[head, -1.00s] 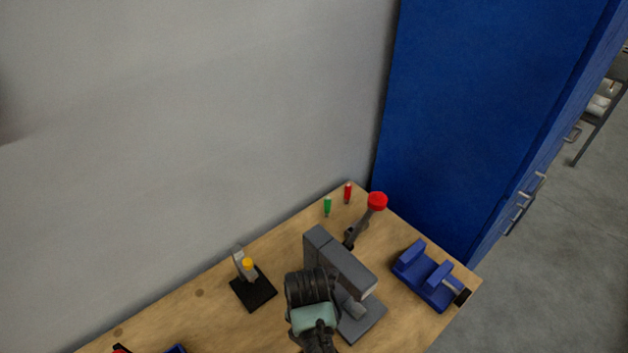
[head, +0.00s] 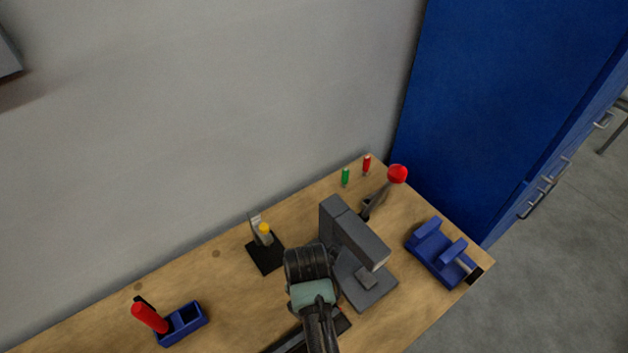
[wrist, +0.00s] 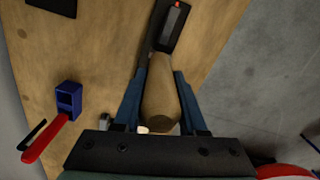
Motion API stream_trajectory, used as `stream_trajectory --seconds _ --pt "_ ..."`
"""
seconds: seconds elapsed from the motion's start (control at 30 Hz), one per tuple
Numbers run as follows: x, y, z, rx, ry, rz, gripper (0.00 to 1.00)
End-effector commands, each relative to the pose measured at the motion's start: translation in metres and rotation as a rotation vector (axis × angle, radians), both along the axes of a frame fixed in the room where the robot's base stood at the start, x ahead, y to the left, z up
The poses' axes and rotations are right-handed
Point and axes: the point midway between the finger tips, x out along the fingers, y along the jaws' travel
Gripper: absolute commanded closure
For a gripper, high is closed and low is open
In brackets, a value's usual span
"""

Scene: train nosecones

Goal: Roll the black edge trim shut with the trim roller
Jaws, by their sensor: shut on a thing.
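My gripper (wrist: 157,82) is in the wrist view, its two blue fingers shut on a tan wooden handle (wrist: 160,105) that tapers away from me. A dark metal part runs on from the handle's far end, beside a black block with a red spot (wrist: 172,28). I cannot tell whether they are joined. The handle looks like that of the trim roller, but no roller wheel shows. In the head view my wrist hides the fingers and handle; a long dark piece (head: 291,342) lies below it on the bench. I cannot make out the black edge trim for certain.
A grey press (head: 352,240) with a red-knobbed lever (head: 397,174) stands close right of my wrist. A blue vise (head: 437,252) is farther right. A black-based stand (head: 266,258) is left of my wrist, and a blue holder (head: 186,325) with a red-handled tool (head: 149,318) farther left.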

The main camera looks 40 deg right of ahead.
Motion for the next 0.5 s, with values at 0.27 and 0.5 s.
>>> stream_trajectory --seconds 0.27,0.5 --pt "-0.001 0.016 0.0 0.004 0.002 0.004 1.0" --pt "-0.001 0.017 -0.001 0.003 0.002 0.003 1.0"
